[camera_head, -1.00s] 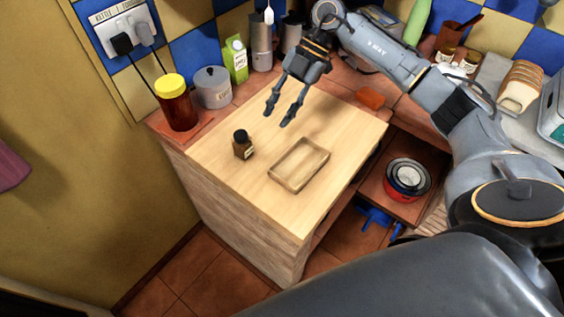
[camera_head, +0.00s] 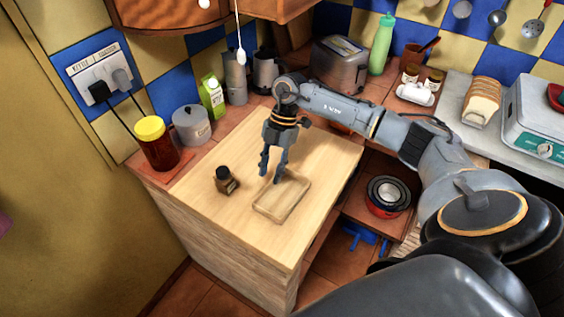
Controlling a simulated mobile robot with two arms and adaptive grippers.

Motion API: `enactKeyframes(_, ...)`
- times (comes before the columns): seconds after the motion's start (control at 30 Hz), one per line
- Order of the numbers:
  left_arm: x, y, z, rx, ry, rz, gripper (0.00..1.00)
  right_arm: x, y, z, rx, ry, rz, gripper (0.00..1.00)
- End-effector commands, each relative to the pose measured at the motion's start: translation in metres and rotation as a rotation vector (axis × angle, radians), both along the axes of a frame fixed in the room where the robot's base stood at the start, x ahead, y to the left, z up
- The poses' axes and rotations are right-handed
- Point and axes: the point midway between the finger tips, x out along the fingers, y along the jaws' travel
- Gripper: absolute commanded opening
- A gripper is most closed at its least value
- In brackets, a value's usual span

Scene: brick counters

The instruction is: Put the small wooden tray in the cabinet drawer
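The small wooden tray (camera_head: 268,214) lies flat on the light wooden top of the cabinet (camera_head: 232,225). It looks empty. My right gripper (camera_head: 270,178) points down at the tray's far left end, with its two fingers apart and nothing between them. One fingertip overlaps the tray's far edge in the picture; I cannot tell if it touches. A cabinet drawer is not clearly visible; the cabinet's right side is partly hidden. My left gripper is not in view.
A small dark bottle (camera_head: 226,180) stands left of the tray. A yellow-lidded jar (camera_head: 156,143), a grey canister (camera_head: 191,125) and a green carton (camera_head: 212,97) line the back left. Stacked bowls (camera_head: 388,195) sit on a lower shelf to the right.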

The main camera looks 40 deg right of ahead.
Motion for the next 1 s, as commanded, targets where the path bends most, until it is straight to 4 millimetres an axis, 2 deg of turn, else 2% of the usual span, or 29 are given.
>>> enactKeyframes(0.03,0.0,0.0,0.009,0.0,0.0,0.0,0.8,-0.002,0.004,-0.005,0.002,0.006,0.001,0.31)
enactKeyframes(0.2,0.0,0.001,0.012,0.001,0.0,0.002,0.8,-0.004,0.01,-0.024,0.002,0.001,0.001,0.31)
enactKeyframes(0.47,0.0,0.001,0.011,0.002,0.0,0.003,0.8,-0.004,0.01,-0.028,0.0,0.0,0.001,0.31)
enactKeyframes(0.6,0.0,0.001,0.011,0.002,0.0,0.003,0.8,-0.004,0.01,-0.027,0.0,0.0,0.001,0.03)
enactKeyframes(0.63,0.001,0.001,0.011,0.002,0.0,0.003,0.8,-0.004,0.01,-0.027,0.0,0.0,0.001,0.0)
enactKeyframes(1.0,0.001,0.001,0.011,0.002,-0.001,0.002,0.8,-0.003,0.01,-0.027,0.001,-0.001,0.001,0.0)
